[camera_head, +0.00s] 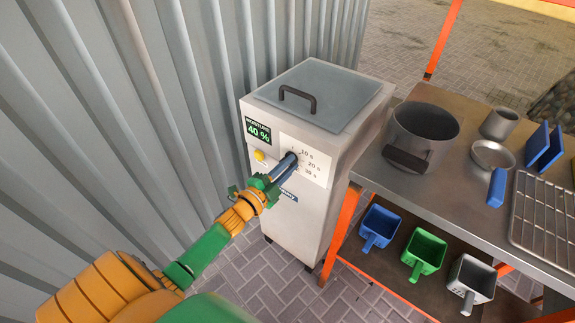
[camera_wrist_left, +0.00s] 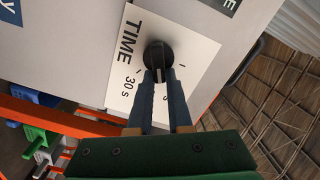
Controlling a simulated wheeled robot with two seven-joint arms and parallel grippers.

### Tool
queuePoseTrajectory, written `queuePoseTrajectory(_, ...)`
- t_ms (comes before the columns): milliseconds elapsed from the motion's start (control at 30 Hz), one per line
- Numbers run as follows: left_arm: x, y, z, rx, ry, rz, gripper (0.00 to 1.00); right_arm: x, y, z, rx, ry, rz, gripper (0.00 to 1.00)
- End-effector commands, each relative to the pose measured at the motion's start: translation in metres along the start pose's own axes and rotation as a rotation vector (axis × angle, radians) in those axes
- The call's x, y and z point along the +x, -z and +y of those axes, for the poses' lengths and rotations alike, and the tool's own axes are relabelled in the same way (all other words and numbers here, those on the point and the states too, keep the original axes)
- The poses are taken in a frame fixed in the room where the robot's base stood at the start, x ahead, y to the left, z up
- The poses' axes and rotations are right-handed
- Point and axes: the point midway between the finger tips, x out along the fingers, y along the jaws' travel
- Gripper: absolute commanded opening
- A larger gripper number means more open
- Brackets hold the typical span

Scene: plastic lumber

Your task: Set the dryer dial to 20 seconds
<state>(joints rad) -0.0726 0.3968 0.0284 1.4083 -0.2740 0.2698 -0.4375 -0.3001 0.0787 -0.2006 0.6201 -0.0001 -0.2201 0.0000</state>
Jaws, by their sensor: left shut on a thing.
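The dryer (camera_head: 290,215) is a grey box with a lid on top. Its white dial panel (camera_head: 314,172) carries the marks 10 s, 20 s and 30 s. The black dial (camera_wrist_left: 158,54) shows in the left wrist view. My left gripper (camera_head: 288,161) is shut on the dial, with one blue finger on each side (camera_wrist_left: 159,78). A light pointer line on the dial runs down the picture between the fingers, away from the 30 s label (camera_wrist_left: 130,87). The label beyond the line is hidden by the gripper. My right gripper is out of view.
A green display (camera_head: 258,131) reads moisture 40 %, with a yellow button (camera_head: 259,155) below it. A metal table (camera_head: 448,192) at right holds a pot (camera_head: 424,130), a pan and a rack. Blue, green and grey scoops sit on its lower shelf. A corrugated wall (camera_head: 120,110) is at left.

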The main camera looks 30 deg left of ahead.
Motion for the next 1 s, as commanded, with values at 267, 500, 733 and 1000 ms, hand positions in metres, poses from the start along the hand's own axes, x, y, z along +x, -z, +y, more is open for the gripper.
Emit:
queuePoseTrajectory(267,-0.0001,-0.0008,0.0046,0.177,-0.001,0.0,0.0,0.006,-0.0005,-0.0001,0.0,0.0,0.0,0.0)
queuePoseTrajectory(500,-0.0001,-0.001,0.0057,0.264,0.0,0.0,0.0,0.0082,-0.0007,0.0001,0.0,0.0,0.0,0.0)
queuePoseTrajectory(733,-0.0001,-0.001,0.0059,0.293,0.0,0.0,0.0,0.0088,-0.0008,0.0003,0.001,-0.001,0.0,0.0)
queuePoseTrajectory(1000,-0.0001,-0.001,0.0058,0.296,-0.001,0.0,0.0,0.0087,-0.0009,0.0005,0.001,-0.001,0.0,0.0)
